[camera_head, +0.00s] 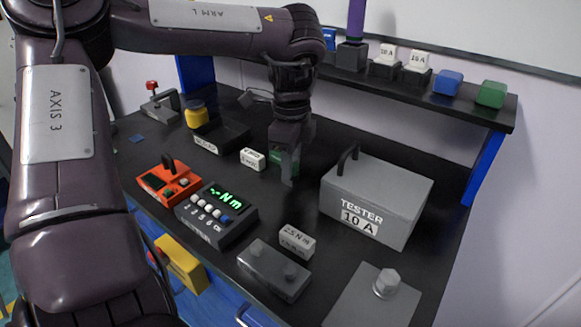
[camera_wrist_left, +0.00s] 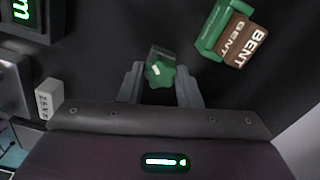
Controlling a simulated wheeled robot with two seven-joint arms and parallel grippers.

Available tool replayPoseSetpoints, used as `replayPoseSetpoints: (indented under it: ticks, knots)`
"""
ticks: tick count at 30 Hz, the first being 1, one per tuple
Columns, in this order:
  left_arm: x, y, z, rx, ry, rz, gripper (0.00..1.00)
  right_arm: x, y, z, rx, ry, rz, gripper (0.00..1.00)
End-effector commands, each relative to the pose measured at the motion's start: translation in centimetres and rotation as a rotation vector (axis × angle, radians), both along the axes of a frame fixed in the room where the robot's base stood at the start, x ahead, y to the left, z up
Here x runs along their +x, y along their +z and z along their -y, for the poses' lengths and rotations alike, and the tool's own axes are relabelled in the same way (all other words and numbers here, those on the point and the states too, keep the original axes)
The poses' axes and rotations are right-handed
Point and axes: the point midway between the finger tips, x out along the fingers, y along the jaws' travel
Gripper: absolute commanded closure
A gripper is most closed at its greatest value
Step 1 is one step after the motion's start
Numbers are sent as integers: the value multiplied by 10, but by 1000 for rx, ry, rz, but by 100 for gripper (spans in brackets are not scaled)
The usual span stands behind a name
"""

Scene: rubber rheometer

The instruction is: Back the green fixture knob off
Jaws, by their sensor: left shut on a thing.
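The green fixture knob (camera_wrist_left: 160,73) is a lobed knob with a white mark on top, on a small grey fixture (camera_wrist_left: 161,54). In the left wrist view it sits between the two fingers of my left gripper (camera_wrist_left: 159,88), which is shut on it. In the head view my left gripper (camera_head: 287,165) points down at the middle of the bench, and its fingers hide the knob. My right gripper is in neither view.
The grey tester box (camera_head: 376,200) stands to the right. The torque display unit (camera_head: 217,216), orange unit (camera_head: 168,186) and white 25 Nm block (camera_head: 296,241) are nearer the front edge.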

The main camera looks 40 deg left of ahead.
Motion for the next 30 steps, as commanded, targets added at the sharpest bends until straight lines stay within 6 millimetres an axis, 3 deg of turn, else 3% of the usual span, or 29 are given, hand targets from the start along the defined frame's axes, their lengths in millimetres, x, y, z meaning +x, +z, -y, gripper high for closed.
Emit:
replayPoseSetpoints:
  ticks: [5, 13, 23, 30]
  knots:
    - [0, -2, 0, 0, 44, 0, 92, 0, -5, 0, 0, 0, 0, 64]
    - [0, -3, 0, -1, 371, 1, 92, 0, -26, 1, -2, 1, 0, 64]
    - [0, -1, 0, -1, 409, -1, 92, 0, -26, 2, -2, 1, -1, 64]
    - [0, -5, 0, 0, 705, 1, 92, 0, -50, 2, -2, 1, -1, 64]
